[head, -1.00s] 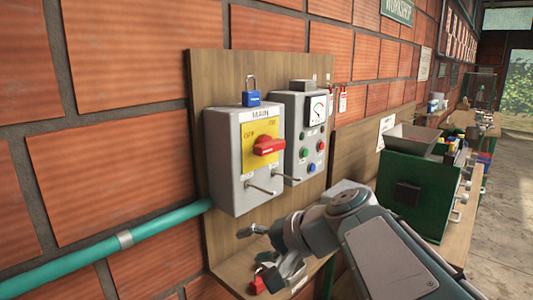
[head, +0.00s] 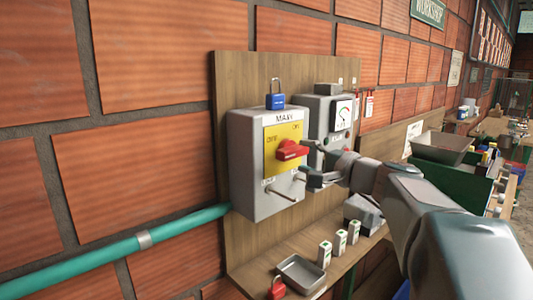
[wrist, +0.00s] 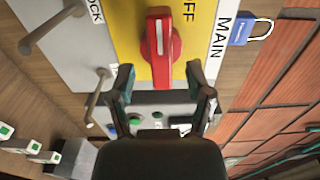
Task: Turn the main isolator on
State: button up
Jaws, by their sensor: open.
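The main isolator is a grey box (head: 248,155) marked MAIN, on a wooden board. Its red handle (head: 292,149) lies roughly level across a yellow plate with OFF at its upper left and ON at its upper right. In the wrist view the handle (wrist: 158,34) stands upright in the picture, just ahead of the jaws, with a pale line along it. My gripper (head: 311,160) is open at the right of the handle, the jaws spread above and below its level. In the wrist view my gripper (wrist: 164,90) shows both fingers, with nothing held between them.
Two metal pegs (head: 282,193) stick out below the handle. A blue padlock (head: 275,101) stands on the box. A grey panel (head: 316,118) with a meter is close by on the right. The shelf below holds a metal tray (head: 312,279), several small white boxes (head: 340,242) and a red padlock (head: 277,287).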

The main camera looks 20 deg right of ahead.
aim_at(299, 153)
jog(key=shift+d+x, duration=0.1)
jog(key=shift+x, duration=0.6)
jog(key=shift+d+x, duration=0.15)
jog(key=shift+x, duration=0.6)
jog(key=shift+w+a, duration=0.1)
jog(key=shift+c, duration=1.2)
grip_shut()
